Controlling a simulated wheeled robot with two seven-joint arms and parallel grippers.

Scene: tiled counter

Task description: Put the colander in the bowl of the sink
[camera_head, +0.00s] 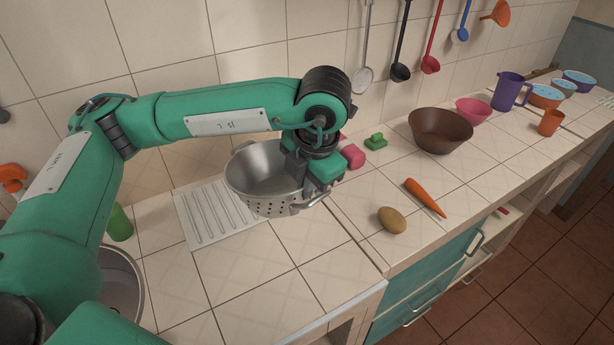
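The metal colander (262,180), with holes low in its wall, is in the middle of the head view, at the right end of the ribbed drainboard. My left gripper (311,192) is at its right side, shut on the rim by the wire handle. The fingertips are partly hidden by the gripper body. The colander looks slightly tilted; whether its base touches the counter is hard to tell. The round metal sink bowl (128,290) is at lower left, largely hidden behind my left arm. My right gripper is not in view.
The ribbed drainboard (205,222) lies between sink and colander. A green bottle-like object (119,224) stands behind the sink. A potato (392,220), a carrot (425,197), a green block (376,141) and a brown bowl (441,130) are to the right. The front counter tiles are clear.

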